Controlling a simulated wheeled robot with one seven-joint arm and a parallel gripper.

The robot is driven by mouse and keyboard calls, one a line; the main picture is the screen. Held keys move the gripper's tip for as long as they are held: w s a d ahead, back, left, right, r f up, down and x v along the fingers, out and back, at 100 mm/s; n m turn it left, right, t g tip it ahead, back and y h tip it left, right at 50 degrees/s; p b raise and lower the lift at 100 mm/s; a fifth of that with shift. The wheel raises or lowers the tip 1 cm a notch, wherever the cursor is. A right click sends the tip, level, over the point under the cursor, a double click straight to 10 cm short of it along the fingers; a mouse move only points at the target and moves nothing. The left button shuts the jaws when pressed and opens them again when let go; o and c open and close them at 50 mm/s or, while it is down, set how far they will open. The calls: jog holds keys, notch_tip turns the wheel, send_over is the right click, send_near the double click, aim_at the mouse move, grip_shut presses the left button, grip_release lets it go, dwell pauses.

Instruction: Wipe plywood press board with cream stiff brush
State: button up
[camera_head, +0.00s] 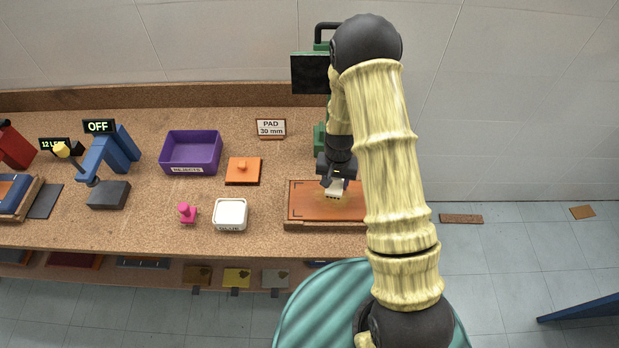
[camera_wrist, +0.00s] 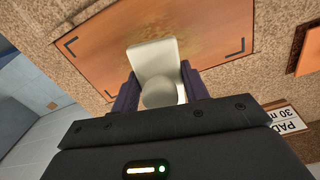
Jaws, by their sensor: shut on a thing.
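The plywood press board (camera_head: 305,200) is a flat orange-brown panel with dark corner marks, lying at the front of the bench. A paler, dusty-looking patch shows on its surface. In the wrist view the board (camera_wrist: 100,50) fills much of the upper middle. My gripper (camera_head: 338,183) is over the board's middle, shut on the cream brush (camera_wrist: 155,65). The brush also shows in the head view (camera_head: 336,190), low over or on the board. I cannot tell whether its bristles touch. My arm hides the board's right end.
Left of the board are a white glue tub (camera_head: 230,214), a pink knobbed piece (camera_head: 187,213), an orange knobbed block (camera_head: 243,171) and a purple rejects bin (camera_head: 191,150). A pad sign (camera_head: 271,128) stands behind. A blue press (camera_head: 110,160) stands farther left.

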jog(key=s+a+r+m, duration=0.1)
jog(key=a+r+m, duration=0.3)
jog(key=a+m, duration=0.3)
jog(key=shift+s+a+r, duration=0.2)
jog(key=shift+a, duration=0.15)
jog(key=shift+f, duration=0.15)
